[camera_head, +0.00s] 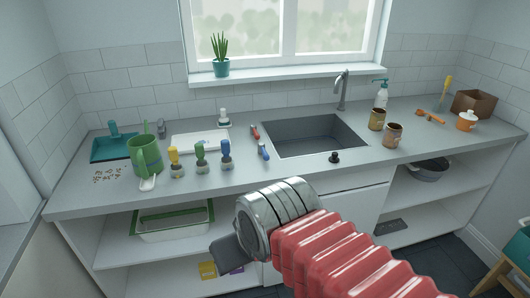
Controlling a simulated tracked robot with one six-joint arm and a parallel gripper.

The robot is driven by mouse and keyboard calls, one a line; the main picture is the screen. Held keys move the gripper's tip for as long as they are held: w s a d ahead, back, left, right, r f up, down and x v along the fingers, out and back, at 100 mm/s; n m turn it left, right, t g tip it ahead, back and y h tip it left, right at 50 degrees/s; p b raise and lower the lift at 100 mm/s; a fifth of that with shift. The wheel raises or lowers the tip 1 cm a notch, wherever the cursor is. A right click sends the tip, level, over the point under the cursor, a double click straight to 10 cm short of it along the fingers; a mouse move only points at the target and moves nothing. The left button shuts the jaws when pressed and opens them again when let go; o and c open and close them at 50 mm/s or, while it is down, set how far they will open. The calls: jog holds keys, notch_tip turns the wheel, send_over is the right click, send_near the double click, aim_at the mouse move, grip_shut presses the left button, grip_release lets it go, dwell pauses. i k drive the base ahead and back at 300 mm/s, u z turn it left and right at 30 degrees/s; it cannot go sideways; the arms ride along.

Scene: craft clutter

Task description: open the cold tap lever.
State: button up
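A small blue lever (263,151) sits on the grey counter just left of the sink, towards its front corner. A similar red lever (255,132) sits behind it. The grey sink basin (318,135) looks empty, and a curved metal faucet (342,90) stands behind it. My gripper (228,255) is in front of the counter, low and left of centre, below the counter edge and apart from both levers. Only a dark part of it shows beyond my silver wrist; its fingertips and any opening between them cannot be made out.
Three brushes or bottles, the nearest blue-topped (226,154), stand left of the levers beside a green jug (145,155). A black knob (335,157) is at the sink's front edge. Two brown jars (393,134) stand right of the sink. Counter between brushes and blue lever is clear.

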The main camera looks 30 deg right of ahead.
aim_at(261, 146)
jog(key=z, duration=0.05)
jog(key=i, duration=1)
jog(key=u, duration=0.05)
